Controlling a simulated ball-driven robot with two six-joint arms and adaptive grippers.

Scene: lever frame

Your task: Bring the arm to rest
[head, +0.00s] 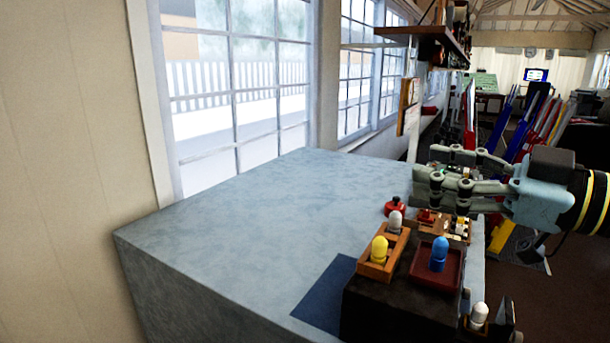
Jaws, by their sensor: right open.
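My right gripper (425,188) comes in from the right and points left, above the right edge of the grey worktop (250,220). Its jaws are open, and I see nothing held between the fingers. Below it on the worktop is a dark block (390,305) carrying lever-like pieces: a yellow-topped one (379,250) in a wooden frame (398,252) and a blue-topped one (439,254) in a dark red tray (453,272). A white-topped piece (395,222) stands just behind them. My left gripper is not in view.
A red knob (395,206) and a small wooden box (457,228) sit under and beside the gripper. Another white-topped piece (479,315) stands at the lower right. The worktop's left and middle are bare. Windows (240,90) line the left, with a shelf (430,38) farther back.

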